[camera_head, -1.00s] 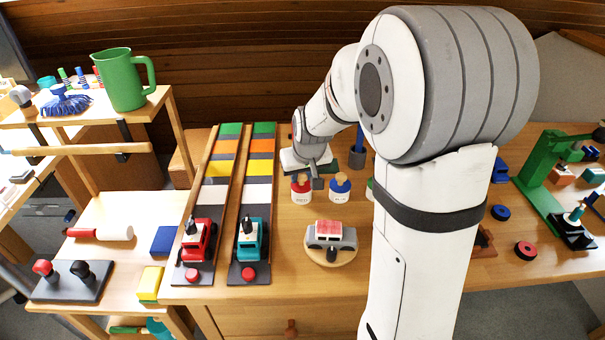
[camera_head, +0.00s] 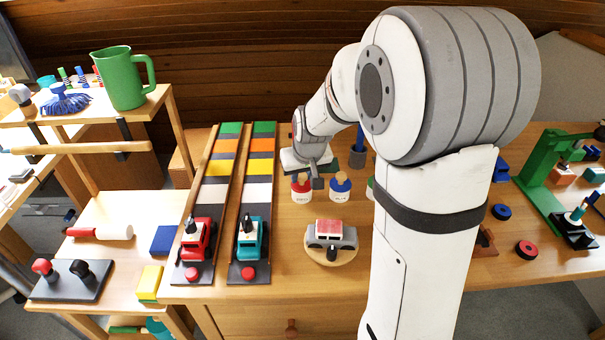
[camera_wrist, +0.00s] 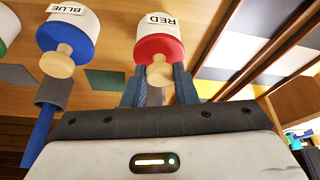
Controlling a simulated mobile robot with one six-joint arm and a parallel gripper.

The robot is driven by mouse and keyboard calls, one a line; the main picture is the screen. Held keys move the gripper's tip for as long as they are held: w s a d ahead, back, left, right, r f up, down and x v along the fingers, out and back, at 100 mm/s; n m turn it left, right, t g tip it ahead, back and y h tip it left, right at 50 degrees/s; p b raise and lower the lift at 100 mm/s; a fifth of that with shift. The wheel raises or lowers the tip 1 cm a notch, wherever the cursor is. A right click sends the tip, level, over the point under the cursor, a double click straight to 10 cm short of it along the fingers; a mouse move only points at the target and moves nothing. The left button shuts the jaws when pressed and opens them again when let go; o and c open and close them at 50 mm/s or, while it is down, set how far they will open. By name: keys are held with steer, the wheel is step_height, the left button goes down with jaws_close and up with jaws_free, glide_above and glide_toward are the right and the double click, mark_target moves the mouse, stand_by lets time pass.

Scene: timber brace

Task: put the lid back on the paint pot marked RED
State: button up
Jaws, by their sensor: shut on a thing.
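The paint pot marked RED (camera_wrist: 158,19) is white and stands upright on the bench; it also shows in the head view (camera_head: 302,197). Its red lid (camera_wrist: 159,46) sits at the pot's top, with no gap that I can see. The lid's round wooden knob (camera_wrist: 160,72) is between the fingers of my gripper (camera_wrist: 158,83), which is shut on it. In the head view my gripper (camera_head: 316,180) is just behind and beside the pot, and its fingertips are hard to make out.
The BLUE pot (camera_head: 340,193), with blue lid and wooden knob, stands close on the right. A green pot (camera_head: 370,189) is mostly hidden by my arm. A toy car (camera_head: 331,234) on a round wooden disc (camera_head: 332,258) stands in front. Two striped tracks lie to the left.

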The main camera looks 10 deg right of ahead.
steer(key=o, duration=1.5)
steer(key=shift+r, duration=0.15)
steer(key=shift+r+p, duration=2.45)
steer(key=shift+r, duration=0.9)
jaws_close()
